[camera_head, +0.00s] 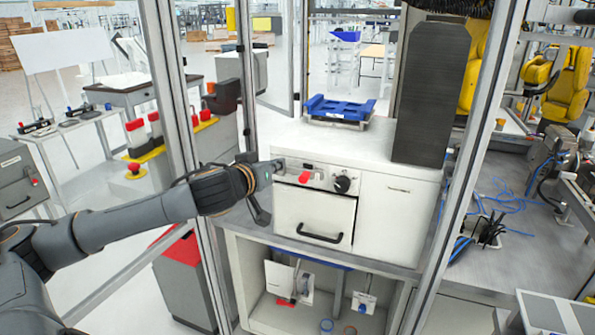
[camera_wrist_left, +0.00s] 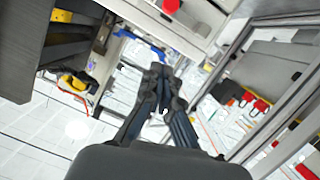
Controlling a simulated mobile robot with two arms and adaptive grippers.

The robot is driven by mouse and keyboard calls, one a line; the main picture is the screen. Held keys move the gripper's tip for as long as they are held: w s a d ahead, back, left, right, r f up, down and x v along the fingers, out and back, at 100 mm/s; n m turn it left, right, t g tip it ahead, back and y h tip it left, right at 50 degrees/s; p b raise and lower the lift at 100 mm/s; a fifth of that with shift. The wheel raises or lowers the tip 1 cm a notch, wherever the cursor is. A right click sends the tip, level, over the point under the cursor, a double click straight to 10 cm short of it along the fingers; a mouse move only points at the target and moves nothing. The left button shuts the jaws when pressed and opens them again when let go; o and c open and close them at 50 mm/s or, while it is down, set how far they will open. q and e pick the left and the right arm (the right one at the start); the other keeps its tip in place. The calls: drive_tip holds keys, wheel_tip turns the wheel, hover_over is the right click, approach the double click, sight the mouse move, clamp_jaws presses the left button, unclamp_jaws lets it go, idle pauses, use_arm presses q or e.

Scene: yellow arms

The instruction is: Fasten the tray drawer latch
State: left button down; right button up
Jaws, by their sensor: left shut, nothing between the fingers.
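The tray drawer (camera_head: 314,217) is a white front with a black handle (camera_head: 320,236) in a white cabinet in the head view; it looks closed. Above it is a grey panel with a red latch-like piece (camera_head: 304,177) and a black knob (camera_head: 342,184). My left gripper (camera_head: 277,166) is at the panel's left end, left of the red piece and apart from it. In the left wrist view its fingers (camera_wrist_left: 158,75) are shut together with nothing between them. A red piece (camera_wrist_left: 171,5) shows at that view's top edge. Whether the gripper touches the panel cannot be told.
A blue tray (camera_head: 340,108) sits on the cabinet top, beside a tall dark panel (camera_head: 432,92). Metal frame posts (camera_head: 466,155) stand on both sides of the cabinet. An open shelf below (camera_head: 275,318) holds small items. Space before the drawer is clear.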

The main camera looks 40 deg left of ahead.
use_arm(q)
drive_tip(key=w, duration=0.1)
drive_tip(key=p, duration=0.5)
hover_over(297, 171)
drive_tip(key=s+d, duration=0.2)
drive_tip(key=s, duration=0.2)
drive_tip(key=f, duration=0.2)
drive_tip(key=shift+s+d+f+p, duration=0.1)
drive_tip(key=shift+d+f+p, duration=0.15)
drive_tip(key=shift+f, duration=0.8)
drive_tip(key=shift+s+d+f+p, duration=0.1)
drive_tip(key=shift+d+f, duration=0.15)
drive_tip(key=shift+f, duration=0.8)
drive_tip(key=shift+w, duration=0.1)
